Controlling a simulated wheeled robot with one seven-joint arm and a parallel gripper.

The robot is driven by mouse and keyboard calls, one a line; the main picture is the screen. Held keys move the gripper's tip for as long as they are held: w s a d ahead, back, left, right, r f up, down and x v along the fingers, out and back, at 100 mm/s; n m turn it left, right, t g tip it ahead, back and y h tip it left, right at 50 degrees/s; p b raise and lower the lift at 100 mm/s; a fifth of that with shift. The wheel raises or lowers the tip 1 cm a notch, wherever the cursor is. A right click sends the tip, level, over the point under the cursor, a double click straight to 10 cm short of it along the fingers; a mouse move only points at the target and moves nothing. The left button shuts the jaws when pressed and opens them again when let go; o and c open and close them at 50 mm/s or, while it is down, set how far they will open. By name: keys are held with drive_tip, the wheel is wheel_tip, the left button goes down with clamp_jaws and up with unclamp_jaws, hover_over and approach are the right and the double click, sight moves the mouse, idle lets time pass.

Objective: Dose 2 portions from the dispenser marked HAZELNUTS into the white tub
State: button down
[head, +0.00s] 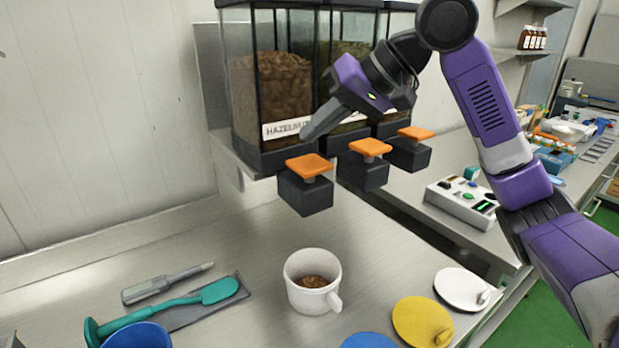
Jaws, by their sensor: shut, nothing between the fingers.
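The dispenser marked HAZELNUTS (274,90) is the left one of three clear bins, with brown contents. Its orange press plate (309,166) sits on a dark block at its front. My gripper (306,136) is shut and empty, its tip above that plate and in front of the label's right end. I cannot tell whether it touches anything. The white tub (300,294) stands on the steel counter below the HAZELNUTS outlet, with a handle at its right. Some brown pieces lie in its bottom.
Two more orange plates (370,147) (415,133) are to the right. A yellow lid (420,318), a white lid (460,286) and a blue disc (368,341) lie at the front right. A teal spatula (219,291) and a grey-handled tool (150,289) lie left. A control box (463,201) stands right.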

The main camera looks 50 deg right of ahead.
sight(305, 162)
drive_tip(key=shift+f+b, duration=0.3)
drive_tip(key=shift+f, duration=0.75)
drive_tip(key=shift+f, duration=0.15)
idle(1.1)
drive_tip(key=shift+f, duration=0.25)
drive_tip(key=shift+f+b, duration=0.55)
drive_tip(key=shift+f, duration=0.5)
idle(1.3)
drive_tip(key=shift+r, duration=0.15)
drive_tip(key=shift+r+p, duration=1.3)
drive_tip(key=shift+p, duration=0.05)
wheel_tip(305, 162, up, 5)
drive_tip(key=p, duration=0.5)
idle(0.9)
